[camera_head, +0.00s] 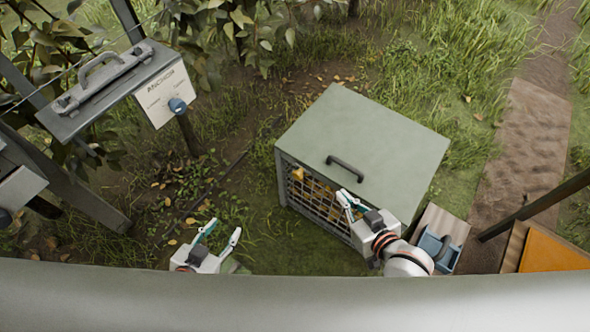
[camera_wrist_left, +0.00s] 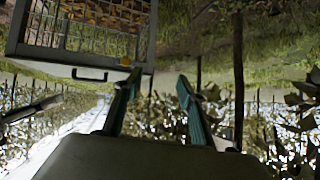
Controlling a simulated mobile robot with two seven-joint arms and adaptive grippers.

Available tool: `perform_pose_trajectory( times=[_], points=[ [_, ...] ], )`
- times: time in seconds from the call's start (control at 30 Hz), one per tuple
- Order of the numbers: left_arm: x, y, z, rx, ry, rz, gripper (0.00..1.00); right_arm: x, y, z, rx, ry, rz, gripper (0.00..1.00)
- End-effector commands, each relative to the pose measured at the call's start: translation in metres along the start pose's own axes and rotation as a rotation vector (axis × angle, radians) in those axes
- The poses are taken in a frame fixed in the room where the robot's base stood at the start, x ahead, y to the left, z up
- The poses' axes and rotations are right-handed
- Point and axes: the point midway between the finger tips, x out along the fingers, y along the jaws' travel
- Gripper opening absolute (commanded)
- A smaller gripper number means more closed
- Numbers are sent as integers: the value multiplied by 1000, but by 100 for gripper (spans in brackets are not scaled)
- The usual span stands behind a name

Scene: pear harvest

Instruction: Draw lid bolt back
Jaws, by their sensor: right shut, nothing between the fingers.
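A crate with a grey-green lid (camera_head: 385,135) stands on the grass in the middle of the head view. Its lid is down, with a dark handle (camera_head: 345,168) near the front edge and wire mesh (camera_head: 318,200) below. I cannot make out a bolt on it. My right gripper (camera_head: 350,201) is shut and empty, close before the crate's mesh front; I cannot tell whether it touches. My left gripper (camera_head: 224,229) is open and empty, left of the crate. In the left wrist view, the crate (camera_wrist_left: 85,55) appears upside down at upper left, beyond the open fingers.
A grey housing (camera_head: 105,85) with a bar handle, a lettered plate and a blue knob (camera_head: 177,105) stands at upper left. A blue holder (camera_head: 438,250) and an orange panel (camera_head: 556,252) lie at lower right. Grass between left gripper and crate is free.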

Motion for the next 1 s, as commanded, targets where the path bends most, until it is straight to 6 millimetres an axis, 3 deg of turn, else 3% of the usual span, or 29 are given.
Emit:
perform_pose_trajectory(
  times=[0.03, 0.2, 0.5, 0.73, 1.0],
  points=[
    [4, 1, 2, 1, 5, 1, 40, 16, -7, -12, -6, 25, -33, 0],
    [12, 0, -5, 7, 32, 0, 40, 50, -32, -55, -20, 90, -141, 0],
    [19, 5, -1, 12, 46, 8, 40, 90, -73, -102, -79, 137, -319, 0],
    [26, 9, 0, 18, 58, 16, 40, 111, -94, -114, -143, 121, -432, 0],
    [31, 13, 11, 20, 48, 23, 40, 133, -101, -105, -224, 50, -529, 0]
  ],
)
